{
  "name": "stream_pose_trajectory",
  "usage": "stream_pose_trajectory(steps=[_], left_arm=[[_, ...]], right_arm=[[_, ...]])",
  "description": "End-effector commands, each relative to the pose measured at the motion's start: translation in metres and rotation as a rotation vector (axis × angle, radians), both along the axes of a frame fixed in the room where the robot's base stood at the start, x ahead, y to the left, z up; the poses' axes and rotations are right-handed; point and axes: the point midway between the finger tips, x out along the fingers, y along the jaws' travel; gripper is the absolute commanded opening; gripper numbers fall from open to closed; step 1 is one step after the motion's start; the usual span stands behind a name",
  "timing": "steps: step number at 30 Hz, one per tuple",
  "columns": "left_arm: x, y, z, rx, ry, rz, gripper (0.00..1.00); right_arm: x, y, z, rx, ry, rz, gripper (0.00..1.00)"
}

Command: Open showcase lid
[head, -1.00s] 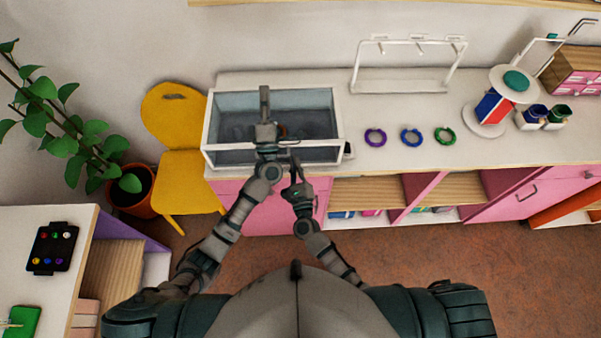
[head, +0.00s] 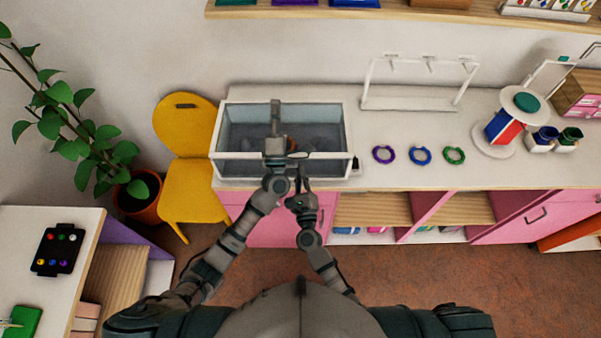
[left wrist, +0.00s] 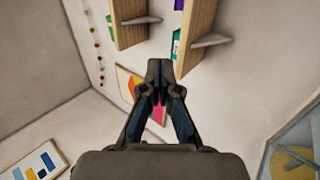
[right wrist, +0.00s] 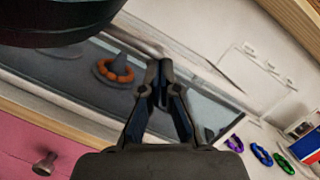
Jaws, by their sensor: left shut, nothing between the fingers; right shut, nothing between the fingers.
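The showcase (head: 350,140) is a glass box with a white frame on the counter. A white bar crosses its front, and I cannot tell whether the lid is raised. My left gripper (head: 276,104) is shut and empty, above the showcase with its tips upward; in the left wrist view its fingers (left wrist: 160,66) point at the wall and shelves. My right gripper (head: 300,160) is shut and empty at the showcase's front edge, lower than the left. In the right wrist view its fingertips (right wrist: 160,68) are close to the glass, and an orange bead bracelet (right wrist: 117,75) shows inside.
Purple (head: 384,163), blue (head: 421,164) and green (head: 454,163) bracelets lie right of the showcase on the counter (head: 400,182). A white rack (head: 420,103) stands behind them. A yellow chair (head: 190,190) is at the left. A wall shelf (head: 400,14) runs overhead.

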Motion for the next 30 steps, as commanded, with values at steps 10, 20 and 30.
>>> stream_pose_trajectory(steps=[10, 20, 30], left_arm=[[0.0, 0.0, 0.001, 0.0, 0.0, 0.0, 0.2], [0.0, 0.0, 0.049, -0.007, -0.002, -0.001, 0.2], [0.003, 0.003, 0.094, 0.001, 0.003, 0.006, 0.2]], right_arm=[[0.0, 0.0, 0.001, 0.001, -0.002, 0.0, 0.0], [0.0, 0.001, 0.001, 0.001, -0.003, 0.001, 0.0], [0.0, 0.001, 0.001, 0.001, -0.002, 0.0, 0.0]])
